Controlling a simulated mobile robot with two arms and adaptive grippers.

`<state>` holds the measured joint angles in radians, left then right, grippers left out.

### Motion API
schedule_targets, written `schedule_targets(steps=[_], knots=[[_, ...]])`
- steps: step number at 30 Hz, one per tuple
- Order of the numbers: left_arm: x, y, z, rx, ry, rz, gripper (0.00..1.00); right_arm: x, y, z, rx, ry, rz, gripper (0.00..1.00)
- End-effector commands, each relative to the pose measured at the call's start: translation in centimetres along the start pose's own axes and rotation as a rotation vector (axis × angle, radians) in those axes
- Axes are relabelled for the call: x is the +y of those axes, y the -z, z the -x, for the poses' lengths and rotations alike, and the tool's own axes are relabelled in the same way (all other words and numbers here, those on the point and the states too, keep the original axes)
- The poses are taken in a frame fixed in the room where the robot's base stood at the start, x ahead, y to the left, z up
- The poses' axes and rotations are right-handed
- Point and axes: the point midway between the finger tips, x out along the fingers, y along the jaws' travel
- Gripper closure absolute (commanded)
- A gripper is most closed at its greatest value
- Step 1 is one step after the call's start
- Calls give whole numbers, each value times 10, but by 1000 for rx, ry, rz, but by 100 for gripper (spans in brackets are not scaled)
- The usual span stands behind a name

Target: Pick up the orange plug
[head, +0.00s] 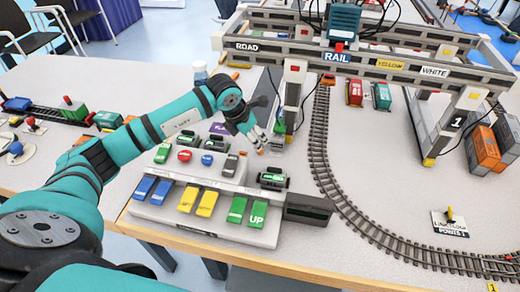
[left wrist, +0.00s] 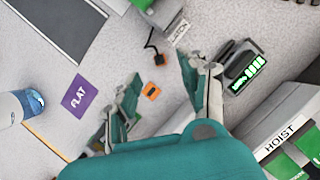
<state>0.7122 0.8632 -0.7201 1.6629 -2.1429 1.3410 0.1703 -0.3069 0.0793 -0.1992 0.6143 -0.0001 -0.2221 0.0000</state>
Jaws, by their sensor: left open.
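The orange plug (left wrist: 151,91) is a small orange block with a dark mark, lying on the pale table in the left wrist view. My left gripper (left wrist: 163,92) is open, and in that view its two teal and grey fingers stand on either side of the plug. Nothing is held between them. In the head view my left gripper (head: 259,142) hangs over the table behind the button console, and the plug is too small and covered to make out clearly there. My right gripper is not in view.
The button console (head: 218,229) with blue, yellow and green keys stands just in front. A purple FLAT card (left wrist: 76,96), a bottle (left wrist: 30,105), a black connector (left wrist: 157,58) and a green-lit device (left wrist: 240,72) surround the plug. The gantry crane (head: 400,72) rises behind and right.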

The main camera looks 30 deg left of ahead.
Motion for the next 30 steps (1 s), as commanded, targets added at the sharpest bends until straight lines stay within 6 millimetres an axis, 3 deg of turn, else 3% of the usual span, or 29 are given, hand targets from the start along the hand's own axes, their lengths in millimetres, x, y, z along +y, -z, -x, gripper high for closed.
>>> schedule_targets(steps=[6,15,23,30], knots=[[0,-2,-15,1,1,0,56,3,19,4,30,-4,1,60],[1,-3,-55,1,0,1,56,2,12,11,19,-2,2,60],[1,-3,-58,0,-1,-2,56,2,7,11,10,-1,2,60],[1,-3,-57,0,-1,-1,86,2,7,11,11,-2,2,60]])
